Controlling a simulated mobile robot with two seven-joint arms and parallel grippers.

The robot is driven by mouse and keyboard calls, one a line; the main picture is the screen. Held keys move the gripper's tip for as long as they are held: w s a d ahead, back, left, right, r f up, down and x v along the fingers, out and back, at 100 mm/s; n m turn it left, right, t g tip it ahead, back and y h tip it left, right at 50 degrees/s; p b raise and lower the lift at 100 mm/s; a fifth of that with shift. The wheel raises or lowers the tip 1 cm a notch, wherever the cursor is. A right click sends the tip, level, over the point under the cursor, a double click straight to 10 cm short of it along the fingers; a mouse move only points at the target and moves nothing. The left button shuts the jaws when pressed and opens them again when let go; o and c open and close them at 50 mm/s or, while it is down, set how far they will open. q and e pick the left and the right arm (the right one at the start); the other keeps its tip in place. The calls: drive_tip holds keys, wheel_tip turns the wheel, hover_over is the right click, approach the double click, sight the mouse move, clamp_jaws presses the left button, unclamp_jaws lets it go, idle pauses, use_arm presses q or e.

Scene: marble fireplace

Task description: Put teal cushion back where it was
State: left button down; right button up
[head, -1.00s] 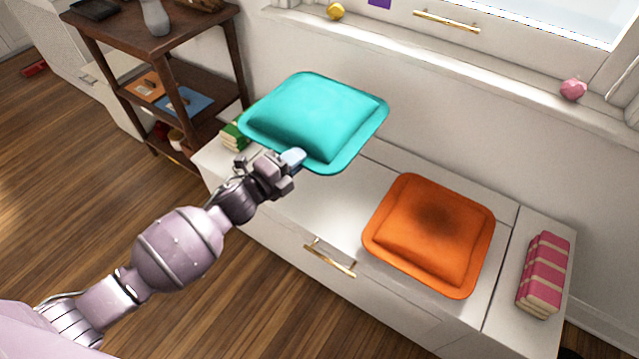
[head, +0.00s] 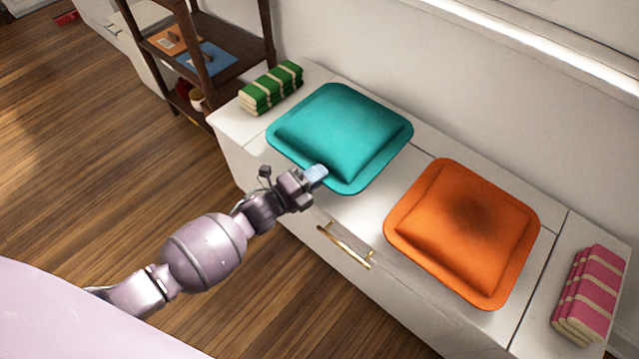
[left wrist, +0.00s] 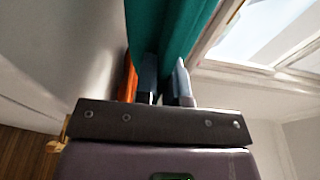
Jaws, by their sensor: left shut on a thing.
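The teal cushion (head: 340,130) is a square with a flat rim, over the left half of the white bench (head: 352,212) in the head view. My left gripper (head: 315,175) is shut on its near edge. In the left wrist view the teal cushion (left wrist: 170,35) rises between the two fingers (left wrist: 166,85). Whether its underside touches the bench top is hard to tell. The orange cushion (head: 465,230) lies on the bench to its right, a small gap apart. My right gripper is not in view.
Green-and-cream books (head: 270,88) lie at the bench's left end, close to the teal cushion. Pink-and-cream books (head: 590,295) lie at the right end. A dark wooden shelf (head: 235,62) stands left of the bench. A gold handle (head: 345,246) is on the bench front.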

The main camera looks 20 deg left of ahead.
use_arm(q)
wheel_tip(320, 180, down, 4)
drive_tip(key=shift+r+b, duration=0.1)
drive_tip(key=shift+b, duration=0.7)
drive_tip(key=shift+f, duration=0.3)
drive_tip(key=shift+w+r, duration=0.1)
drive_tip(key=shift+r, duration=0.1)
drive_tip(key=shift+f, duration=0.25)
drive_tip(key=c, duration=1.2)
unclamp_jaws()
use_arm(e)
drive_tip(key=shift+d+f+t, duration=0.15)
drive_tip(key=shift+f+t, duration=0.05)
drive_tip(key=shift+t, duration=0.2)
